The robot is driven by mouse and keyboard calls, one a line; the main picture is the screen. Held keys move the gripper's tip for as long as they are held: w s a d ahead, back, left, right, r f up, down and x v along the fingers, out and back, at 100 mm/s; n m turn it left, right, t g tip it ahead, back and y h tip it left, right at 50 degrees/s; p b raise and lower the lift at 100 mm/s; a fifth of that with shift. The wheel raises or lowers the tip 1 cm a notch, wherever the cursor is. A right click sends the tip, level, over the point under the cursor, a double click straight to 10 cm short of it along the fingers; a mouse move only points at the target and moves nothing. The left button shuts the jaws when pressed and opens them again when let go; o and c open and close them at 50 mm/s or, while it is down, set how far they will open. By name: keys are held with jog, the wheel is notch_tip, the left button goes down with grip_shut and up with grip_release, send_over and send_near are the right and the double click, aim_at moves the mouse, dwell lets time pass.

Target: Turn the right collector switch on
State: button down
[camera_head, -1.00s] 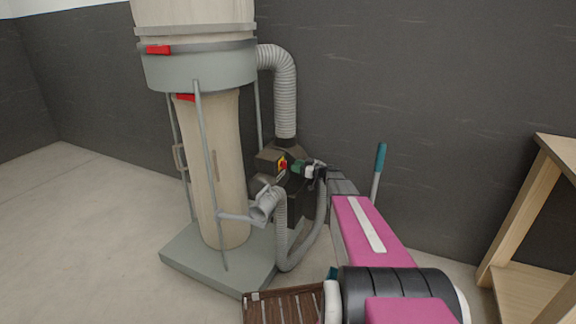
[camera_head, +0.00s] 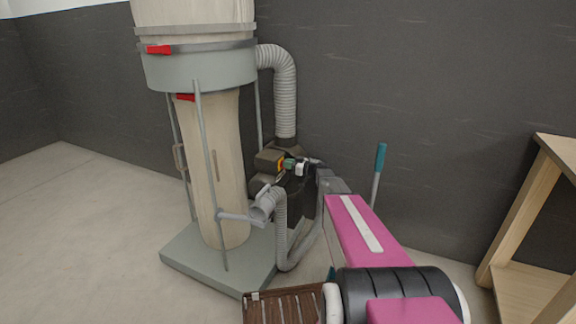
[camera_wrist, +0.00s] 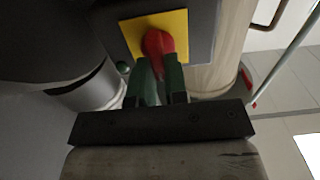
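The collector switch is a red knob (camera_wrist: 158,42) on a yellow plate (camera_wrist: 180,22), fixed to a dark box at the top of the wrist view. In the head view the yellow plate (camera_head: 281,164) shows only as a sliver on the motor unit beside the collector. My gripper (camera_wrist: 160,68) has green fingers, which are at the knob with part of the red between their tips. The fingers are apart, but I cannot tell whether they press on the knob. In the head view my gripper (camera_head: 288,165) covers most of the switch.
The dust collector's bag (camera_head: 222,170) stands on a grey base (camera_head: 205,262), with a grey hose (camera_head: 285,95) behind. A wooden shelf (camera_head: 530,220) stands at the right. A slatted brown wooden piece (camera_head: 285,306) is at the bottom. Open floor lies at the left.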

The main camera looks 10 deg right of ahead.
jog(key=shift+m, duration=0.4)
jog(key=shift+w+d+f+m, duration=0.1)
jog(key=shift+w+f+m, duration=0.1)
jog(key=shift+m, duration=2.6)
jog(key=shift+w+d+f+m, duration=0.1)
jog(key=shift+d+f+m, duration=0.1)
jog(key=shift+m, duration=2.6)
jog(key=shift+w+d+f+m, duration=0.1)
jog(key=shift+w+f+m, duration=0.1)
jog(key=shift+m, duration=2.9)
jog(key=c, duration=1.1)
grip_release()
jog(key=shift+c, duration=0.2)
jog(key=v, duration=1)
jog(key=shift+s+d, duration=0.3)
